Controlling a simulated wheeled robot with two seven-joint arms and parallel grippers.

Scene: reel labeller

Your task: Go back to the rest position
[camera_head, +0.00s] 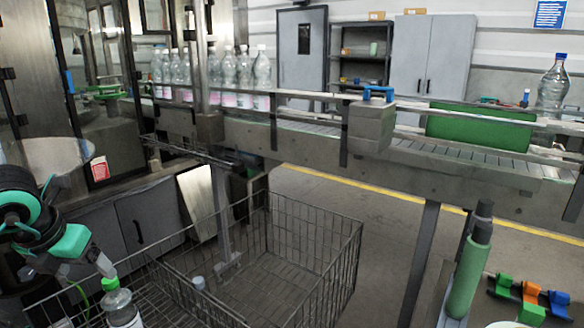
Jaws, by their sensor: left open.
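My left gripper (84,262) is at the lower left, on a dark arm with teal parts. It is open, and I see nothing held in it. A clear bottle (118,303) with a green cap stands upright just below and right of the gripper, inside the wire basket; its lower part is cut off by the frame edge. From this view I cannot tell how far apart the gripper and bottle are. My right gripper is not in view.
A green roller (467,277) and coloured blocks (531,292) are at lower right.

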